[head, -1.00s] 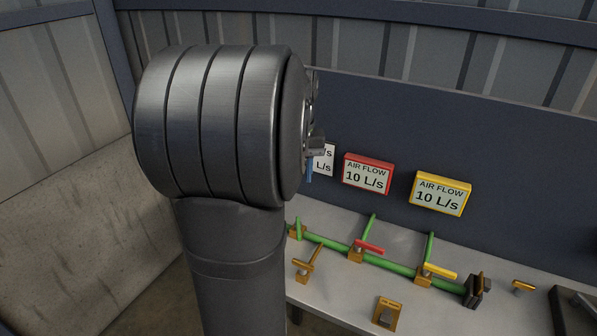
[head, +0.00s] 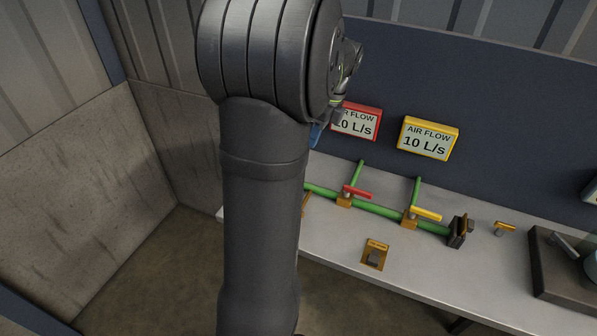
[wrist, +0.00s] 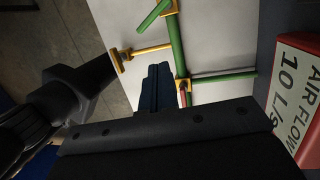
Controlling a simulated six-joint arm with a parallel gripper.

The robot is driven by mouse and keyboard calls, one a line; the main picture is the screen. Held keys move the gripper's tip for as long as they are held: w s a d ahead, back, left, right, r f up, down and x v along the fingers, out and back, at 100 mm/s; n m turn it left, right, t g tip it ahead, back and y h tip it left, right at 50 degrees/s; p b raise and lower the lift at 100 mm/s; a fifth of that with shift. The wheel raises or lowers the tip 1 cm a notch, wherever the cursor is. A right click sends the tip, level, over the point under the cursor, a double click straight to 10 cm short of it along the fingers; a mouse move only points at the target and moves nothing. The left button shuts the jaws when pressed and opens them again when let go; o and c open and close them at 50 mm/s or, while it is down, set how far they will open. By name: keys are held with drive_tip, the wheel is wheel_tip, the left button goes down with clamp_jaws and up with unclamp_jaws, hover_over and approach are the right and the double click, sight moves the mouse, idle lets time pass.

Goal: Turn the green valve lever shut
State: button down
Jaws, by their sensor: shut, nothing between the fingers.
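The green lever (wrist: 153,17) shows at the top of the wrist view, slanting away from an orange valve body (wrist: 170,7) on the green pipe. In the head view my arm hides it. My gripper (wrist: 156,72) is shut and empty, its dark blue fingers side by side over the bench. They are apart from the green lever in the picture, nearer the red lever (wrist: 184,97), which is partly covered. In the head view my gripper's blue fingers (head: 316,134) just show beside my arm, left of the red sign.
The red lever (head: 358,192) and yellow lever (head: 427,214) sit along the green pipe (head: 378,209). A red sign (head: 357,122) and yellow sign (head: 429,138) hang behind. An orange T-handle (wrist: 140,50) stands near the fingers.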

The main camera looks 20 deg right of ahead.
drive_tip(key=f+n, duration=0.2)
drive_tip(key=f, duration=0.2)
drive_tip(key=f+n, duration=0.2)
drive_tip(key=f, duration=0.2)
drive_tip(key=f+n+y, duration=0.1)
drive_tip(key=f+n, duration=0.1)
drive_tip(key=f, duration=0.2)
drive_tip(key=shift+s+a+t, duration=0.1)
drive_tip(key=shift+s+t, duration=0.1)
drive_tip(key=shift+t, duration=0.2)
drive_tip(key=shift+w+a+r, duration=0.1)
drive_tip(key=shift+w+a, duration=0.1)
drive_tip(key=shift+a, duration=0.45)
drive_tip(key=shift+w+a, duration=0.15)
drive_tip(key=shift+a, duration=0.45)
drive_tip(key=shift+w+a, duration=0.2)
drive_tip(key=shift+a, duration=0.45)
